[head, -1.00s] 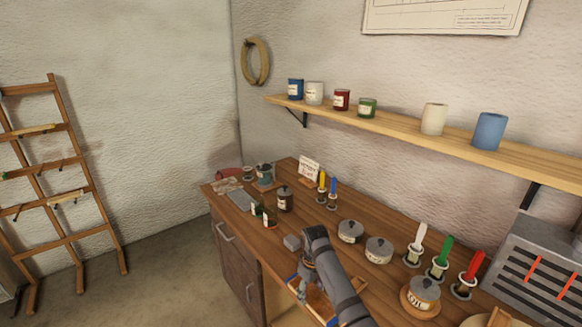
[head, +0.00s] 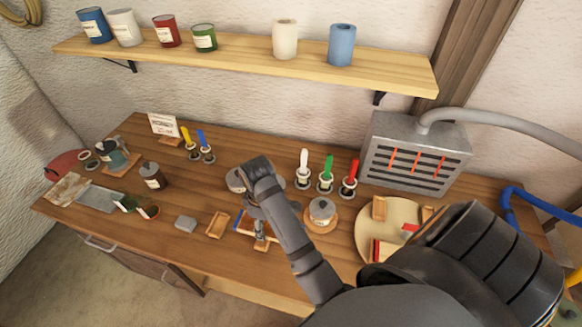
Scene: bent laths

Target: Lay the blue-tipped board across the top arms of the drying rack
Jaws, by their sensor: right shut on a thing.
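My right gripper (head: 261,242) points down over the front part of the workbench, below the lidded tins. It is shut on the blue-tipped board (head: 248,226), a short pale wooden piece with blue at its ends. My forearm and gripper hide part of the board, and I cannot tell if it is clear of the bench top. The drying rack is out of view now; the earlier view shows a wooden ladder-like rack against the wall at far left. My left gripper is not in view.
On the workbench (head: 100,222), a small wooden tray (head: 217,225) and a grey block (head: 185,224) lie left of the gripper. A shelf (head: 240,62) with tins hangs above.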

